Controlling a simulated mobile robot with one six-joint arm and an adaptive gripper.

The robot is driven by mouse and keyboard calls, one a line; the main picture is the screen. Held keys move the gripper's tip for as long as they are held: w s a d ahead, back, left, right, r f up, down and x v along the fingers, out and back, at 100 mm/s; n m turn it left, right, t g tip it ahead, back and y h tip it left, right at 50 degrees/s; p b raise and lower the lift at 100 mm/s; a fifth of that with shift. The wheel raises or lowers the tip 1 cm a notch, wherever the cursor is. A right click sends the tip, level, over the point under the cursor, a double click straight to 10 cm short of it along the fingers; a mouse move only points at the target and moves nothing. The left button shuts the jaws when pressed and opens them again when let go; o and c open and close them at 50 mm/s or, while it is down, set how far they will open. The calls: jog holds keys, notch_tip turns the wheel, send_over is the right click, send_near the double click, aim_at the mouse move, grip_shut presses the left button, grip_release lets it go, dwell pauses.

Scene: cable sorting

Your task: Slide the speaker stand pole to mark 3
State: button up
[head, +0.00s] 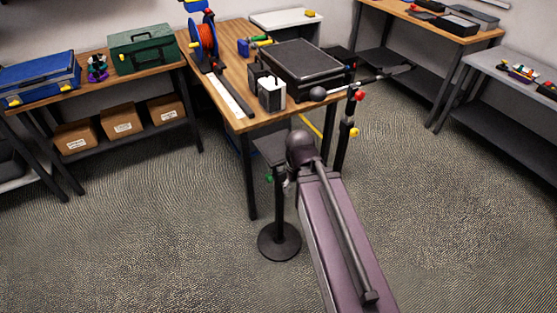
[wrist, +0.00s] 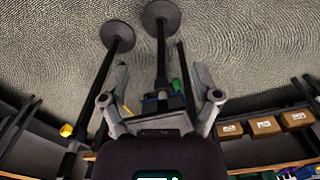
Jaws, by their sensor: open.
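A dark stand with a round base (head: 279,244) and upright pole (head: 280,208) stands on the floor before the wooden table, a green knob (head: 269,178) near its top. In the wrist view its pole (wrist: 161,60) runs between my open fingers, apparently without contact. My gripper (wrist: 160,98) is empty; in the head view my arm mostly hides it. A second dark pole (head: 343,143) stands to the right, with a red knob (head: 359,96) and a yellow knob (head: 354,132). I cannot tell which is the speaker stand, nor read any numbered marks.
The wooden table (head: 229,72) holds a black case (head: 301,66), a cable reel and small boxes. Its legs stand close behind the green-knob stand. A shelf at left holds cardboard boxes (head: 122,122). Carpet is free at front left and right.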

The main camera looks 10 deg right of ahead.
jog(key=w+d+f+n+h+b, duration=0.15)
jog(key=w+f+b, duration=0.25)
jog(key=f+b, duration=1.2)
jog(key=w+f+n+h+b, duration=0.2)
jog(key=w+f+n+b, duration=0.1)
jog(key=f+b, duration=1.3)
jog(key=w+a+r+n+t+h, duration=0.35)
jog(key=w+r+n+h, duration=0.4)
jog(key=w+n, duration=0.35)
jog(key=w+a+r+n+t+h, duration=0.2)
jog(key=w+a+r+n+h, duration=0.4)
jog(key=a+r, duration=0.3)
jog(key=shift+w+a+r, duration=0.35)
jog(key=shift+a+r, duration=0.05)
jog(key=shift+a, duration=0.4)
jog(key=shift+d, duration=0.1)
jog(key=x, duration=1.3)
jog(key=shift+w+d+r, duration=0.1)
jog(key=shift+d, duration=0.2)
